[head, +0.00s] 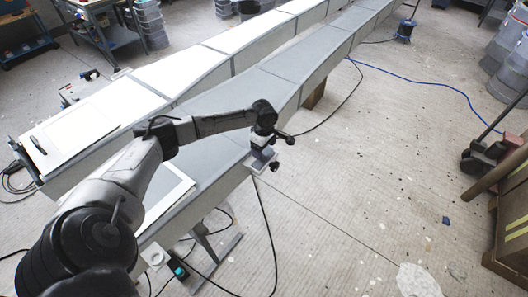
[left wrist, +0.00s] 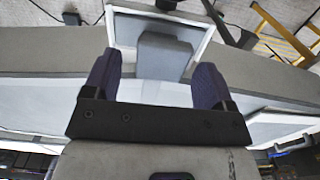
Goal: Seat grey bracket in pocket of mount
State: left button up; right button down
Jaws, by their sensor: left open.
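My left gripper (head: 264,153) is at the near right edge of the long grey mould, pointing down. In the left wrist view its two purple fingers (left wrist: 157,66) stand apart and open. A plain grey block (left wrist: 164,57), which looks like the grey bracket, shows between and beyond the fingertips, with a gap on each side. It lies before a white-framed grey panel (left wrist: 202,18). In the head view a small pale plate (head: 257,165) shows just below the gripper; I cannot tell whether it is the mount. No pocket can be made out. My right gripper is not in view.
A white-framed panel (head: 182,188) lies on the mould (head: 213,160), partly behind my arm. Another white-framed sheet (head: 75,135) lies on the mould beside it. Black cables hang to the floor below the edge.

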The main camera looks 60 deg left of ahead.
pick_arm(q)
notch_tip(320, 180, up, 10)
jog(key=shift+r+p, duration=0.15)
jog(key=shift+p, duration=0.15)
